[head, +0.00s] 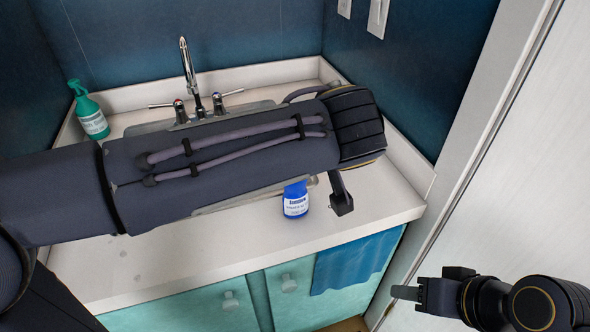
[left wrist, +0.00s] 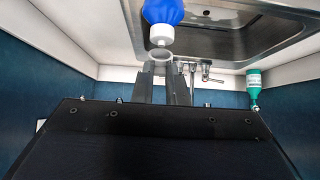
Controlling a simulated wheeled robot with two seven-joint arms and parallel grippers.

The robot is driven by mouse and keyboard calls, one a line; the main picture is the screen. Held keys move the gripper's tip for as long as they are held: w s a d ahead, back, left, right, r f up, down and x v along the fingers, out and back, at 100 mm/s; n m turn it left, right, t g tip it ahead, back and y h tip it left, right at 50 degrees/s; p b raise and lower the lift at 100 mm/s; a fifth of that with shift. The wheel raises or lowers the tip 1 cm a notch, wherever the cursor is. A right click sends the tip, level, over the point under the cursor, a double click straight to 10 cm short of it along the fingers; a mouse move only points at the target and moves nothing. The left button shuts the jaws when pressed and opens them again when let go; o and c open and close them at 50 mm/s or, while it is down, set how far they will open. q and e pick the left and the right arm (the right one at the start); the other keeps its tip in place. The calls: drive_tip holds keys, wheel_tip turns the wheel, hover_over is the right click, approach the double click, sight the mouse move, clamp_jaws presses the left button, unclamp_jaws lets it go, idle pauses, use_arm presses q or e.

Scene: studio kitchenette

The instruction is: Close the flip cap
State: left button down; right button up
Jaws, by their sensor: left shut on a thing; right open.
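The blue bottle (head: 296,204) stands upright on the counter in front of the sink, with a white label. My left forearm hides its top in the head view. The left wrist view, which looks upside down, shows the blue bottle (left wrist: 163,12) with a white top (left wrist: 161,35). The pale ring-like flip cap (left wrist: 160,53) is at the tips of my left gripper (left wrist: 162,68), just off the end of the white top. The left fingers are shut on it with a gap between them. My right gripper (head: 418,292) is open and empty, low at the right, away from the bottle.
A metal sink (left wrist: 225,35) with a faucet (head: 189,72) lies behind and under my left forearm. A blue towel (head: 354,262) hangs on the cabinet front. The counter left of the bottle is clear.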

use_arm(q)
drive_tip(key=shift+s+d+f+t+y+b, duration=0.15)
drive_tip(key=shift+s+f+t+y+b, duration=0.4)
drive_tip(key=shift+t+b, duration=2.3)
drive_tip(key=shift+s+d+f+t+y+b, duration=0.15)
drive_tip(key=shift+s+f+t+y+b, duration=0.5)
drive_tip(key=shift+b, duration=4.55)
drive_tip(key=shift+s+d+f+t+y+b, duration=0.3)
drive_tip(key=shift+f+t+b, duration=0.8)
drive_tip(key=shift+b, duration=2.9)
drive_tip(key=shift+w+a+r+t, duration=0.15)
drive_tip(key=shift+r+t, duration=0.15)
drive_tip(key=c, duration=1.4)
unclamp_jaws()
drive_tip(key=shift+p+v, duration=0.8)
drive_tip(key=shift+v, duration=3.15)
